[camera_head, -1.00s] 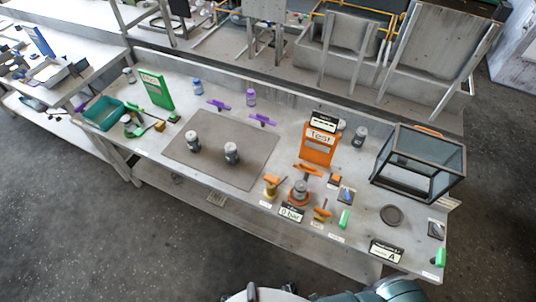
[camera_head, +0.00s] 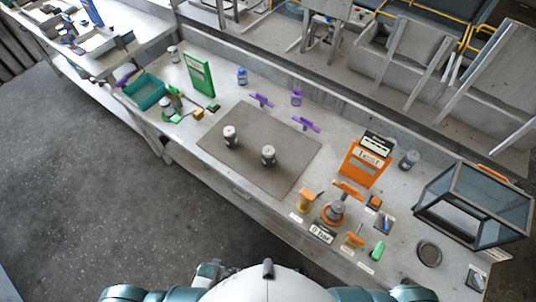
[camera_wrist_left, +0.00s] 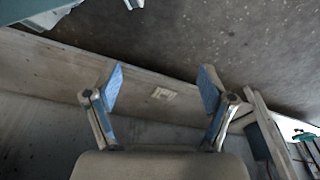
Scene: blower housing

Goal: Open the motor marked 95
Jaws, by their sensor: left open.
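Two small grey motors stand upright on a brown mat (camera_head: 262,172) on the workbench: a left motor (camera_head: 230,137) and a right motor (camera_head: 268,156). Their markings are too small to read, so I cannot tell which is marked 95. My left gripper (camera_wrist_left: 162,88) shows in the left wrist view with its two blue-padded fingers wide apart and nothing between them. Behind the fingers are a flat grey board edge and the dark floor; no motor shows there. In the head view no gripper can be made out, and my right gripper is in neither view.
An orange Test stand (camera_head: 364,165) and an orange fixture (camera_head: 335,212) are right of the mat. A glass-sided box (camera_head: 474,205) stands at the far right. A green panel (camera_head: 199,75) and a teal tray (camera_head: 145,91) are at the left. Purple clamps (camera_head: 306,124) lie behind the mat.

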